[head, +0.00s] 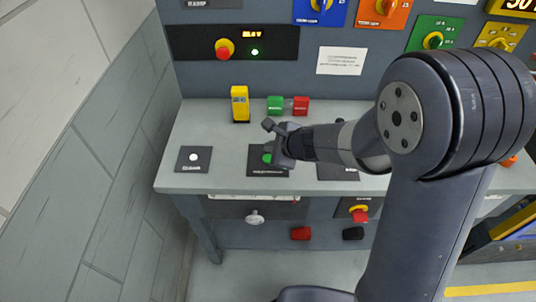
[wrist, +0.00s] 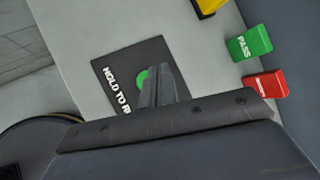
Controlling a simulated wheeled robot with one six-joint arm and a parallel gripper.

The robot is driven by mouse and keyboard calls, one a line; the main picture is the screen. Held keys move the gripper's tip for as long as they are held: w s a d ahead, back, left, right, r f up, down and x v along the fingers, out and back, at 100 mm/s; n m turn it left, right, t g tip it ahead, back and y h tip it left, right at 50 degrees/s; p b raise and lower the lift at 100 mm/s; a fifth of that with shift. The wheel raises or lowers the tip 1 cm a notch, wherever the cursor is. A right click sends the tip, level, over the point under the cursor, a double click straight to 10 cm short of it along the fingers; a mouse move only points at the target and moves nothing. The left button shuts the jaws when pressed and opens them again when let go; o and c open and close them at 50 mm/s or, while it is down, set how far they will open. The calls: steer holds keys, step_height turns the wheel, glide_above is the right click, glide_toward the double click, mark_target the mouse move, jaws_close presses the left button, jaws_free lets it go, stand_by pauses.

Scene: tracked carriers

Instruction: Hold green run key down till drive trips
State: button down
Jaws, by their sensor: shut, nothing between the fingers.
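The green run key (head: 267,158) sits on a black plate (head: 258,171) on the grey bench top. It also shows in the wrist view (wrist: 142,77), where the plate reads "HOLD TO R…" and the rest is hidden. My gripper (head: 273,148) is shut and empty, with its fingertips at the green key, covering part of it. In the wrist view the closed fingers (wrist: 156,84) overlap the key's right side. I cannot tell whether they touch it or press it down. A panel behind has a lit amber display (head: 252,34) and a lit green lamp (head: 254,52).
A black plate with a white button (head: 193,157) lies to the left. A yellow block (head: 240,104), a green PASS block (head: 274,105) and a red block (head: 300,106) stand behind. My arm hides the bench's right part.

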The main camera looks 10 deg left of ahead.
step_height(320, 180, up, 4)
steer(key=shift+f+p, duration=0.25)
steer(key=shift+p, duration=0.95)
steer(key=shift+f, duration=0.1)
steer(key=shift+f, duration=0.1)
steer(key=shift+f+b, duration=0.8)
steer(key=shift+b, duration=0.15)
steer(key=r+p, duration=0.1)
steer(key=p, duration=0.1)
steer(key=shift+r+p, duration=0.15)
steer(key=shift+p, duration=0.15)
step_height(320, 180, up, 4)
steer(key=p, duration=0.3)
steer(key=shift+r, duration=0.15)
